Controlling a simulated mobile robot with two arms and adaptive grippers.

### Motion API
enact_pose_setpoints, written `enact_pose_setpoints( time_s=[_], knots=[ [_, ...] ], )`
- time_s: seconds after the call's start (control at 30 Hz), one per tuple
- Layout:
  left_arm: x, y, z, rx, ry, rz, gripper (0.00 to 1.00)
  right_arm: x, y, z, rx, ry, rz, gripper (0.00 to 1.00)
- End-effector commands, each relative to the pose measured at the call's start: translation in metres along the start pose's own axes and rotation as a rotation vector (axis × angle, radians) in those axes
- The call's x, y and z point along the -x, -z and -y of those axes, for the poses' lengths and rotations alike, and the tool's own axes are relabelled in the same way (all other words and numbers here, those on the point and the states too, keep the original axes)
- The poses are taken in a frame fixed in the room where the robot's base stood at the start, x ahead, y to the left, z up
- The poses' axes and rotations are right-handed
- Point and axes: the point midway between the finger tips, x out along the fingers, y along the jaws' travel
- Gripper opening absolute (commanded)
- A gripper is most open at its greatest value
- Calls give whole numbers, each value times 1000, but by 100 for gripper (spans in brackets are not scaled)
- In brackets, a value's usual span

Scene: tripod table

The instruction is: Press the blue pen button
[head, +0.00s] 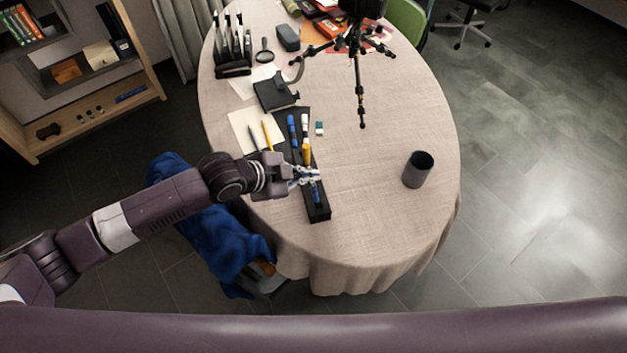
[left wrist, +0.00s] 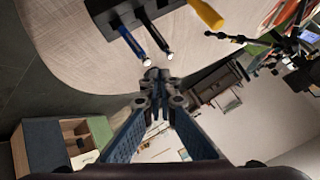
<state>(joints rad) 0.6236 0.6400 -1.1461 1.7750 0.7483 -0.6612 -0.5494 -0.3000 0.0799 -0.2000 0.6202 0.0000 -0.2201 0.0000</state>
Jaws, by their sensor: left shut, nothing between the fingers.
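A blue pen (head: 316,194) lies in a long black holder (head: 319,214) near the table's front left. My left gripper (head: 308,174) reaches in from the left over this holder, shut and empty, and partly covers the pens there. In the left wrist view the shut fingertips (left wrist: 155,76) are close to the pale end of a dark blue pen (left wrist: 132,42), which sticks out of the holder (left wrist: 113,17). A darker pen (left wrist: 155,38) lies beside it. I cannot tell whether the fingertips touch the pen. My right gripper is out of view.
A yellow marker (head: 306,152) and a blue marker (head: 291,128) lie just behind the gripper. A black tripod (head: 357,75) stands at the back, and a dark cup (head: 417,169) at the right. The tablecloth (head: 375,215) between holder and cup is clear.

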Motion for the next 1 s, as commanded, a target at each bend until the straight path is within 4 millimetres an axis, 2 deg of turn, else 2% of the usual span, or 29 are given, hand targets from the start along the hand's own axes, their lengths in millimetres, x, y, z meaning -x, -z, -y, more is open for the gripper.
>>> enact_pose_setpoints(
  time_s=[0.23,0.7,1.0],
  knots=[
    [4,4,4,0,1,0,0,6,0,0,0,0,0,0],
    [36,26,26,0,1,0,0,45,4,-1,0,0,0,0],
    [35,25,26,0,0,0,0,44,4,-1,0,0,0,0]
  ],
)
